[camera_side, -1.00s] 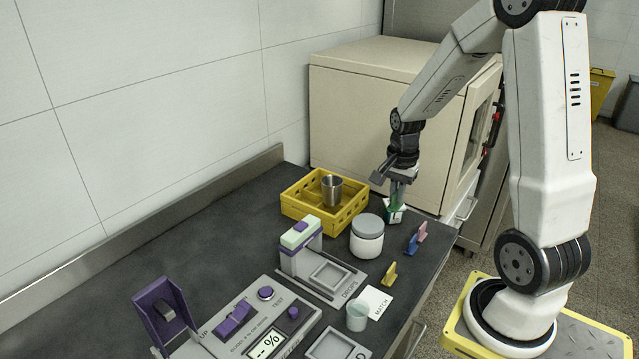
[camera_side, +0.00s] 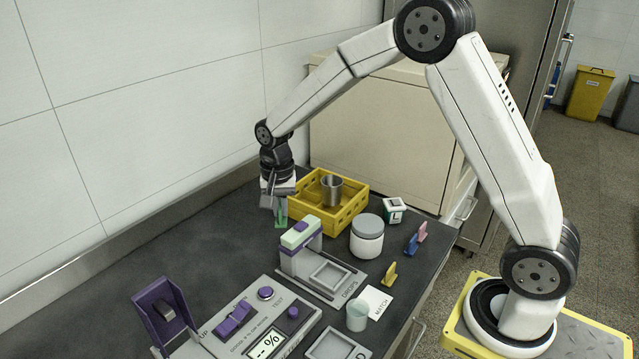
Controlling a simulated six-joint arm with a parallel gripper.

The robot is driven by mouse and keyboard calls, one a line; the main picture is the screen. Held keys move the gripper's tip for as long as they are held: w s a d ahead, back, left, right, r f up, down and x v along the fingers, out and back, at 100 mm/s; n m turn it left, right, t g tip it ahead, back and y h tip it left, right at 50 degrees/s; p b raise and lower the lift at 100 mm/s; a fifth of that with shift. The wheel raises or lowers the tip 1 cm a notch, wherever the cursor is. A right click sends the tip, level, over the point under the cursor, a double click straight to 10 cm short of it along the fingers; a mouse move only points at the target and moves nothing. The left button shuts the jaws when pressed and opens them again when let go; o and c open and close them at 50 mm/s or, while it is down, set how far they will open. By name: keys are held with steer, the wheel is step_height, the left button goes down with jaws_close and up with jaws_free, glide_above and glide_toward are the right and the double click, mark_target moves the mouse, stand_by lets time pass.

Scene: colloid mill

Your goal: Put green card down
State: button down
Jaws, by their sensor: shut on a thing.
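My gripper (camera_side: 279,203) is at the left of the yellow crate, low over the dark bench. It is shut on the green card (camera_side: 281,213), which hangs upright below the fingers. The card is close to the crate's left side. I cannot tell whether its lower edge touches the bench.
The yellow crate (camera_side: 345,221) holds a metal cup (camera_side: 331,189). A purple and grey dispenser (camera_side: 301,240), a lidded jar (camera_side: 367,236), a small white and green box (camera_side: 395,210), and blue, pink and yellow cards (camera_side: 390,273) stand nearby. The bench left of the crate is clear.

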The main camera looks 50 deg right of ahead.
steer(key=w+a+f+n, duration=0.1)
steer(key=a+f, duration=0.3)
steer(key=f, duration=0.1)
steer(key=shift+w+a, duration=0.15)
steer(key=shift+w+f, duration=0.1)
steer(key=shift+w, duration=0.05)
steer(key=shift+w+a+f, duration=0.15)
steer(key=shift+w+f, duration=1.35)
steer(key=shift+w, duration=0.7)
steer(key=shift+w+a+f, duration=0.15)
steer(key=shift+w+f, duration=1.4)
steer(key=shift+w, duration=0.6)
steer(key=shift+w+a+f, duration=0.15)
steer(key=shift+w+f, duration=1.35)
steer(key=shift+w, duration=0.7)
steer(key=shift+f, duration=0.1)
steer(key=shift+w+f, duration=0.25)
steer(key=shift+f, duration=1.55)
steer(key=shift+f, duration=0.15)
